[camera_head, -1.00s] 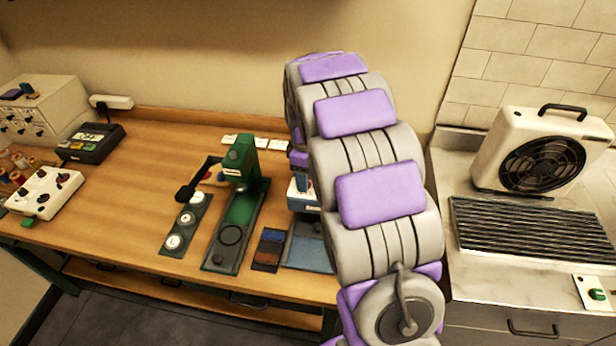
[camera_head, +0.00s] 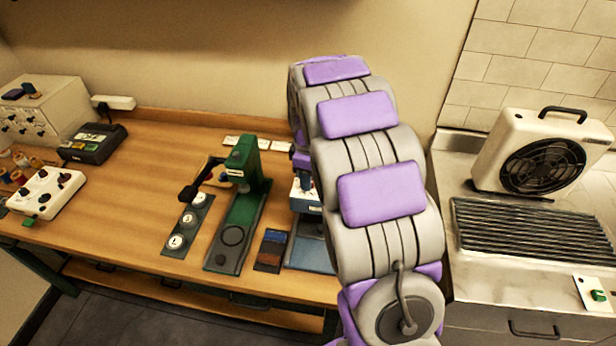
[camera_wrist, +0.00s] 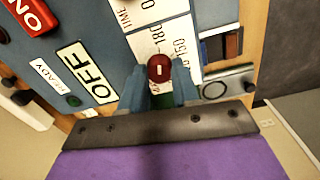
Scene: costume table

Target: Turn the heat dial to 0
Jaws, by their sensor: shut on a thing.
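In the wrist view, a round dark red knob with a short white mark (camera_wrist: 158,68), which I take for the heat dial, sits on a blue-and-white panel. A white scale label (camera_wrist: 172,38) with numbers such as 180 and 150 lies beside it. My gripper (camera_wrist: 159,86) has its two blue fingers on either side of the knob, shut on it. In the head view, the blue-and-white machine (camera_head: 303,197) is mostly hidden behind my arm, and my gripper is hidden there too.
The panel also has an OFF label (camera_wrist: 83,76) and a red ON button (camera_wrist: 33,14). A green press (camera_head: 240,205) with a dark lever stands left of the machine on the wooden table (camera_head: 130,215). A fan (camera_head: 540,155) stands on the right counter.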

